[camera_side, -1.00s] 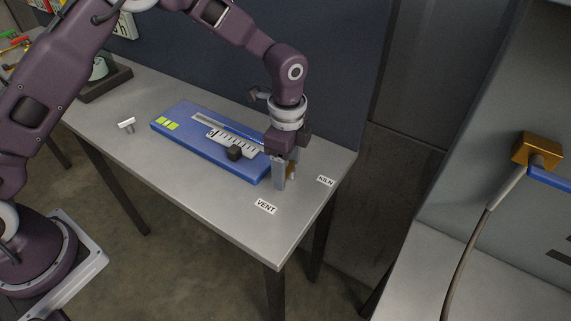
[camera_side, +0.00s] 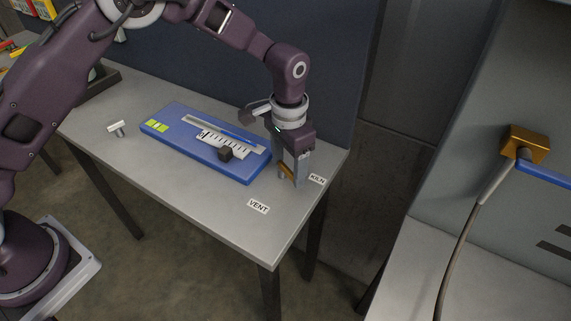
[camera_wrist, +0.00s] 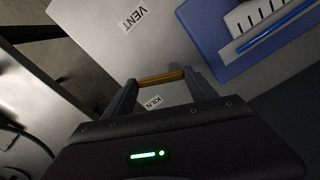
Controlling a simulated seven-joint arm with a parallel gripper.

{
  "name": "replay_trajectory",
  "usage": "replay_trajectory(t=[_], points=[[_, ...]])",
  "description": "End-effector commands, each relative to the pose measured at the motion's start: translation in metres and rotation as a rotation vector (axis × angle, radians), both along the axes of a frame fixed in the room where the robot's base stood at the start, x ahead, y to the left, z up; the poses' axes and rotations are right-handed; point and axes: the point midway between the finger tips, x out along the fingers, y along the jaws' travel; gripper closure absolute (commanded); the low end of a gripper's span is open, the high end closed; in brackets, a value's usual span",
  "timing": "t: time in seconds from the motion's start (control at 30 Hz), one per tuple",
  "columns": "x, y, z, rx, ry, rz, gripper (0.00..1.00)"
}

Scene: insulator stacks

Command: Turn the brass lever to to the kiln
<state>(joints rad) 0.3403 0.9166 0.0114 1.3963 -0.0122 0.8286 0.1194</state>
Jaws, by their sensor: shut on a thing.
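The brass lever (camera_side: 287,170) is a short golden bar near the right end of the grey table. My gripper (camera_side: 289,177) is shut on it. In the wrist view the lever (camera_wrist: 160,78) spans between the two fingertips (camera_wrist: 158,80). The KILN label (camera_side: 317,179) lies on the table just right of the fingers; it also shows in the wrist view (camera_wrist: 153,102), close to the lever. The VENT label (camera_side: 258,206) lies farther off, to the front left. The lever's pivot is hidden by the fingers.
A small white T-shaped piece (camera_side: 116,128) stands farther left. The table front is clear.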

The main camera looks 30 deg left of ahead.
Motion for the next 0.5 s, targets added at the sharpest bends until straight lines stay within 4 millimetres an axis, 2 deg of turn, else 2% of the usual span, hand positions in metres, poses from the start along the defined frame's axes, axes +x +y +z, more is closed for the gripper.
replay_trajectory(t=[0.2,0.5], points=[[0.0047,-0.0016,0.0004,0.000,-0.002,0.182,0.75],[0.0088,-0.0025,0.0004,0.000,-0.001,0.365,0.75]])
